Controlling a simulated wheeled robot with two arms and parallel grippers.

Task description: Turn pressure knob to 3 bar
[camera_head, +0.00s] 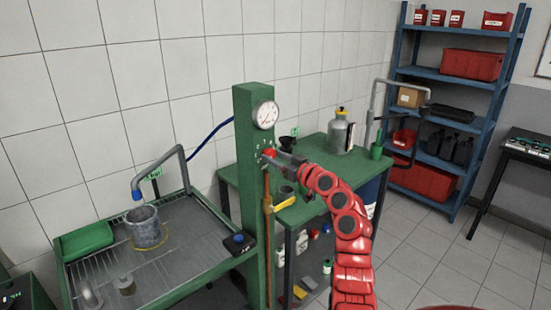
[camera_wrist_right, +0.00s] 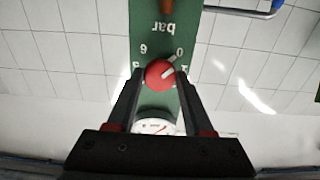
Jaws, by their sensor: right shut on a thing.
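The red pressure knob (camera_head: 269,153) sits on the front of a green post (camera_head: 252,190), below a round white gauge (camera_head: 265,114). My right gripper (camera_head: 279,158) reaches it from the right and is shut on it. In the right wrist view the knob (camera_wrist_right: 160,73) is between the two fingertips, with the panel upside down. Its white pointer line (camera_wrist_right: 169,72) points to the right and slightly up, near the low end of the scale, by the 0. The gauge is partly hidden by the gripper body there. Its exact reading is too small to tell. My left gripper is not in view.
A draining basin (camera_head: 190,250) with a grey bucket (camera_head: 145,227) stands left of the post. A green workbench (camera_head: 325,150) with a grey canister (camera_head: 340,133) is behind my right arm. A yellow-handled valve (camera_head: 284,204) is just below the knob. Blue shelves (camera_head: 455,75) stand at the back right.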

